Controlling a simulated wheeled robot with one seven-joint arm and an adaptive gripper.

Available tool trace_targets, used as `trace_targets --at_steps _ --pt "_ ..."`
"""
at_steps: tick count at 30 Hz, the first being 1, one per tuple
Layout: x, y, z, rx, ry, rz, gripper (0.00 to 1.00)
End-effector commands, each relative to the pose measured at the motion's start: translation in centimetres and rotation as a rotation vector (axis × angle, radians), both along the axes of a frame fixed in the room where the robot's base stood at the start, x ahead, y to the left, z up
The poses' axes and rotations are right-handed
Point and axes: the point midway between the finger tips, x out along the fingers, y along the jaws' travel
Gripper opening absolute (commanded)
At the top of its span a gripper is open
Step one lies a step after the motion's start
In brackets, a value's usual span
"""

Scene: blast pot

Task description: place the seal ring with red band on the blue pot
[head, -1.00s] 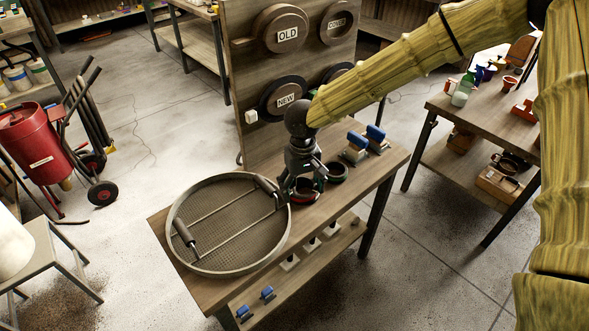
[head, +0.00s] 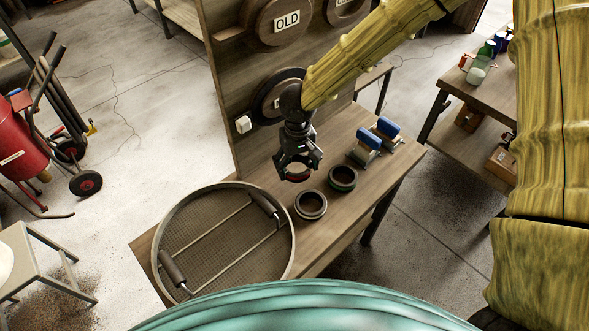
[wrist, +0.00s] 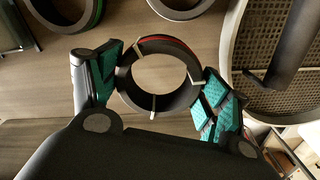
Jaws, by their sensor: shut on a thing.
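The seal ring with red band (head: 297,173) is dark, with a red stripe around its side. My gripper (head: 297,165) is shut on it and holds it above the bench. In the wrist view, the ring (wrist: 165,107) is between the green-padded fingers of my gripper (wrist: 160,88), with its red band showing at the far side. I cannot identify the blue pot. A teal, ribbed, rounded surface fills the bottom edge of the head view; I cannot tell whether it is mine.
A dark ring (head: 310,205) and a green-banded ring (head: 343,178) lie on the bench (head: 330,235). A large round sieve (head: 290,245) lies at its left. Two blue-topped items (head: 368,139) stand behind. A red vessel (head: 18,150) on a wheeled trolley is at far left.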

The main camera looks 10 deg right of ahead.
Motion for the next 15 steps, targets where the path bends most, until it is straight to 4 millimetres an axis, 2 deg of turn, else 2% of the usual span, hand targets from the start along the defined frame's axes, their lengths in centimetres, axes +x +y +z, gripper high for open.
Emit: trace_targets --at_steps 8,14,15 --pt "2.4 0.3 -3.2 -0.004 0.025 0.003 0.48" --pt "2.6 0.3 -5.8 -0.004 0.028 0.002 0.49" --pt "2.4 0.2 -5.9 -0.004 0.026 0.002 0.44"
